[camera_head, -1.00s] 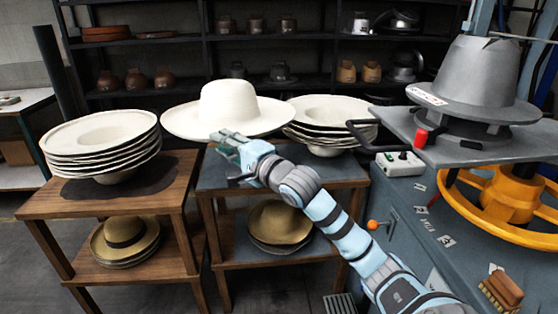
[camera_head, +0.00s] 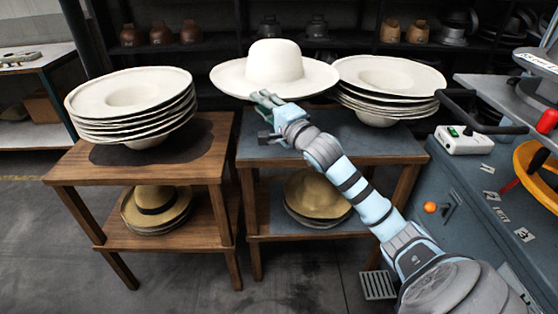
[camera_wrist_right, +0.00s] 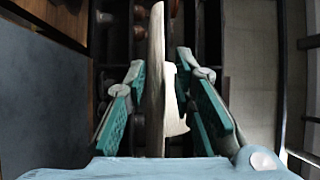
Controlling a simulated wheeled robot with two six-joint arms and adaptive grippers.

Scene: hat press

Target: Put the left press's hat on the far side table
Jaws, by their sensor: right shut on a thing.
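My right gripper (camera_head: 266,104) is shut on the near brim of a white, wide-brimmed hat (camera_head: 275,62). The hat is crown up and roughly level, held up at the back left of the dark-topped table. In the right wrist view the hat's brim (camera_wrist_right: 156,90) runs edge-on between the two green finger pads. The wooden side table (camera_head: 208,150) stands at left, beside the dark-topped side table (camera_head: 262,150). The left press shows only in part at the right edge, with its yellow wheel (camera_head: 535,165). My left gripper is out of view.
A stack of upturned white hats (camera_head: 130,95) stands on the wooden table, and another (camera_head: 390,80) on the dark-topped one. Straw hats (camera_head: 155,205) lie on the lower shelves. A bare strip of wood shows at the wooden table's front. Dark shelving stands behind.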

